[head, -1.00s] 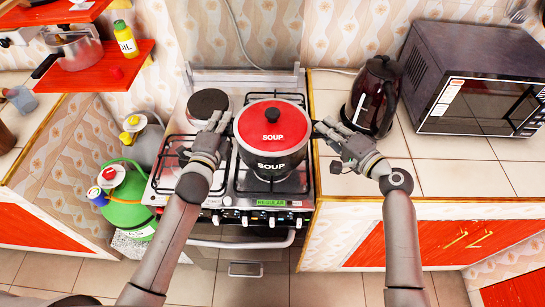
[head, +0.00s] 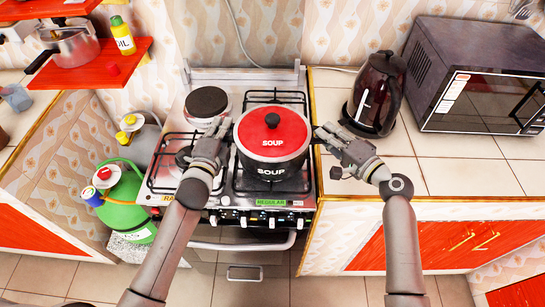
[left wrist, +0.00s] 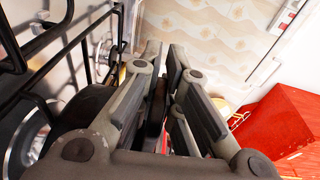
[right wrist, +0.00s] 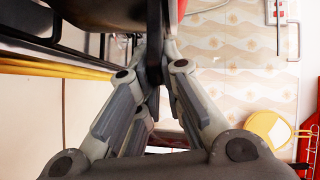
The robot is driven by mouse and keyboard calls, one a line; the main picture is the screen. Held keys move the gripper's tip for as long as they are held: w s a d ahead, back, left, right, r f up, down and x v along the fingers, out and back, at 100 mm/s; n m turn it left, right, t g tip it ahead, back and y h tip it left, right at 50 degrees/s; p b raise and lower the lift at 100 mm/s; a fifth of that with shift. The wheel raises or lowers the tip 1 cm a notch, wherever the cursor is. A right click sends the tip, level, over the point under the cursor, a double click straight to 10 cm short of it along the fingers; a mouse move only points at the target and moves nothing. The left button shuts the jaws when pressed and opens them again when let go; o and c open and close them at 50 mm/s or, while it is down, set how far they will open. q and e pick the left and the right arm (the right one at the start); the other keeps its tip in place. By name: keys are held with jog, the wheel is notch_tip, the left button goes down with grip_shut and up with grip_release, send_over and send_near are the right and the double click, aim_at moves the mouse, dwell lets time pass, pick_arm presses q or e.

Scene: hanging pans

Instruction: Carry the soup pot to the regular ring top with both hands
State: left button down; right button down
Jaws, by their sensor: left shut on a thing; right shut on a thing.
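The soup pot (head: 272,166) is dark with a red lid, a black knob and white SOUP lettering. In the head view it is upright over the front right of the stove, above the green REGULAR label (head: 270,203). I cannot tell whether its base touches the grate. My left gripper (head: 222,135) is shut on the pot's left handle. My right gripper (head: 322,135) is shut on its right handle. Dark handle parts show between the fingers in the left wrist view and the right wrist view. The ring beneath is mostly hidden by the pot.
A dark kettle (head: 376,95) stands close to the right gripper, with a microwave (head: 480,80) farther right. Green gas cylinder (head: 125,203) stands left of the stove. Counter in front of the microwave is clear.

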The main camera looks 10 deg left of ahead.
pick_arm(q)
jog(key=shift+f+b, duration=0.3)
pick_arm(e)
jog(key=shift+f, duration=0.2)
pick_arm(q)
jog(key=c, duration=2.1)
grip_release()
jog(key=shift+f, duration=0.3)
pick_arm(e)
jog(key=c, duration=2)
grip_release()
jog(key=shift+f, duration=0.3)
jog(key=shift+c, duration=0.2)
pick_arm(q)
jog(key=o, duration=0.5)
jog(key=shift+s+r, duration=0.15)
jog(key=shift+r, duration=0.1)
pick_arm(e)
jog(key=o, duration=0.5)
jog(key=shift+s+r, duration=0.15)
jog(key=shift+r, duration=0.05)
jog(key=shift+f, duration=0.1)
jog(key=shift+s+d, duration=0.25)
pick_arm(q)
jog(key=s, duration=1.2)
jog(key=shift+a+r, duration=0.35)
pick_arm(e)
jog(key=v, duration=1.1)
jog(key=shift+s+d, duration=0.1)
